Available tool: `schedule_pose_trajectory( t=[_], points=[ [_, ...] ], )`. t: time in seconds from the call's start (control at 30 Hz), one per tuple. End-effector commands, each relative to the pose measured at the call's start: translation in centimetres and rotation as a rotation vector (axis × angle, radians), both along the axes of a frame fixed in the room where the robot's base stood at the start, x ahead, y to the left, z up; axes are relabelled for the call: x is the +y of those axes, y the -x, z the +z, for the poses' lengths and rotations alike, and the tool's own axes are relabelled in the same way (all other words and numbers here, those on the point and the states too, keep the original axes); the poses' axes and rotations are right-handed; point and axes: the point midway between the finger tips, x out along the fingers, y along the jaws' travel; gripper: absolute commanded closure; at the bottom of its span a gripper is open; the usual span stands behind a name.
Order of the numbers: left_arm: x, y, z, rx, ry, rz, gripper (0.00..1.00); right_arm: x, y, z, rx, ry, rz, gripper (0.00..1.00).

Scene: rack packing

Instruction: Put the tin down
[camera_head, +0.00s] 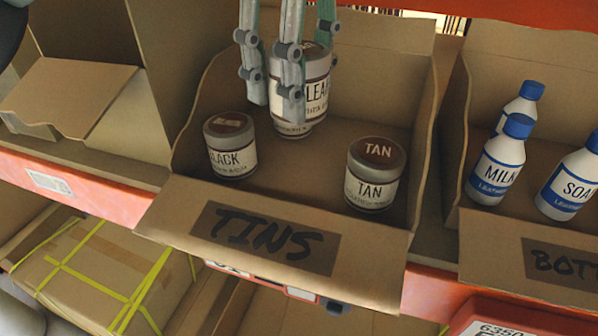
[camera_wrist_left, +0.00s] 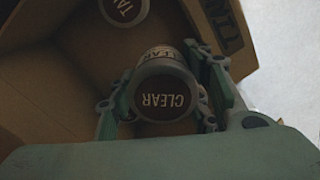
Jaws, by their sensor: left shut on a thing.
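My left gripper (camera_head: 277,98) reaches down from the top of the head view, shut on the clear tin (camera_head: 317,97). Its green fingers partly cover the tin. In the left wrist view the left gripper (camera_wrist_left: 165,105) has a finger on each side of the same tin, and its lid (camera_wrist_left: 163,98) reads CLEAR. The tin is upright inside the cardboard box marked TINS (camera_head: 160,222), toward its back. I cannot tell whether its base touches the box floor. The black tin (camera_head: 230,146) stands at the front left and the tan tin (camera_head: 374,174) at the front right. My right gripper is not in view.
A box marked BOTT (camera_head: 490,258) on the right holds several white bottles (camera_head: 497,163) with blue caps. An open cardboard box (camera_head: 70,95) is on the left. The orange shelf edge (camera_head: 95,187) runs below. Bare floor shows between the black and tan tins.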

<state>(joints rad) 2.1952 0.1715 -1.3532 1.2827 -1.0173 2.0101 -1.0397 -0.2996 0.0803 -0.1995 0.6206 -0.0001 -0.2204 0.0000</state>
Motion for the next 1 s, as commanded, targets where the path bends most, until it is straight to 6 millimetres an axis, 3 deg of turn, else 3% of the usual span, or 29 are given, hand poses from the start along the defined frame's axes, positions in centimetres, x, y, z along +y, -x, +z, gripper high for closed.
schedule_pose_trajectory(
  t=[0.3,0.5,0.67,1.0],
  points=[
    [0.0,0.1,0.2,0.001,0.002,-0.584,0.84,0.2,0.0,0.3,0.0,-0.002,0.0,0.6],
    [0.0,0.2,0.2,0.0,0.001,-0.838,0.84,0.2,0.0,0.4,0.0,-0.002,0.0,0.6],
    [0.0,0.2,-0.3,0.002,0.002,-0.93,0.84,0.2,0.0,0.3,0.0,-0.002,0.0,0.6],
    [0.1,0.2,-5.2,0.001,0.002,-0.944,0.84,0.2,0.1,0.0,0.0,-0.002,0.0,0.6]
  ],
)
